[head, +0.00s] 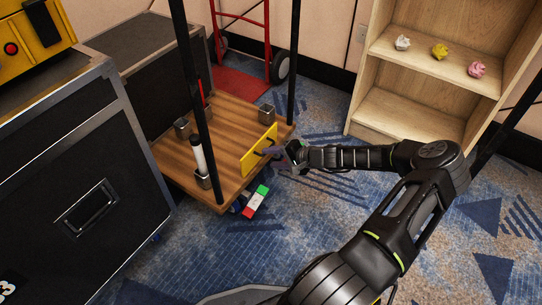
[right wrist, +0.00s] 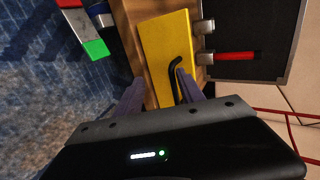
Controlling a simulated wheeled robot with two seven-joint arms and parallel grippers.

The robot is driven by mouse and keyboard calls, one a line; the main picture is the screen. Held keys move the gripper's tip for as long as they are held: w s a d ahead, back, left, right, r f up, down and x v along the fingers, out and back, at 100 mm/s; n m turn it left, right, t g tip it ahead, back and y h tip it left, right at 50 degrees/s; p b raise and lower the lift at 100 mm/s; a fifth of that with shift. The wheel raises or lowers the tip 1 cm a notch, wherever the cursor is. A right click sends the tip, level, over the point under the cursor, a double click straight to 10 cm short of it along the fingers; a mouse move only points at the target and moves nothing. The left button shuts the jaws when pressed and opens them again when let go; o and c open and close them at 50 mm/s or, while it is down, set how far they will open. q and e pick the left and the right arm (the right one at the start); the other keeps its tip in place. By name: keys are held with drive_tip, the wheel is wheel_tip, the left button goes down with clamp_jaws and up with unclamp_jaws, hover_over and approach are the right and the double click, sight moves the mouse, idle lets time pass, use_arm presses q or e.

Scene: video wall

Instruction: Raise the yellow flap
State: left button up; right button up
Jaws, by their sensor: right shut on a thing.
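The yellow flap (head: 258,151) stands upright at the right edge of a wooden platform, and it has a black handle. In the right wrist view the flap (right wrist: 163,45) fills the upper middle, with its black handle (right wrist: 177,68) near the fingers. My right gripper (head: 284,152) reaches in from the right and is shut on the flap at its handle side; the exact contact is partly hidden by the fingers (right wrist: 160,95). My left gripper is not in view.
The wooden platform (head: 226,118) carries black posts, metal cups and a white cylinder (head: 198,156). A green, white and red block (head: 256,201) is low beside it. A black case (head: 85,190) stands left; a wooden shelf (head: 440,85) stands right. Blue carpet is open around my arm.

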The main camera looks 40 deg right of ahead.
drive_tip(key=p+v, duration=0.2)
drive_tip(key=v, duration=0.4)
drive_tip(key=shift+s+r+p, duration=0.2)
drive_tip(key=shift+s+p, duration=0.05)
drive_tip(key=shift+p, duration=0.1)
drive_tip(key=shift+d, duration=0.15)
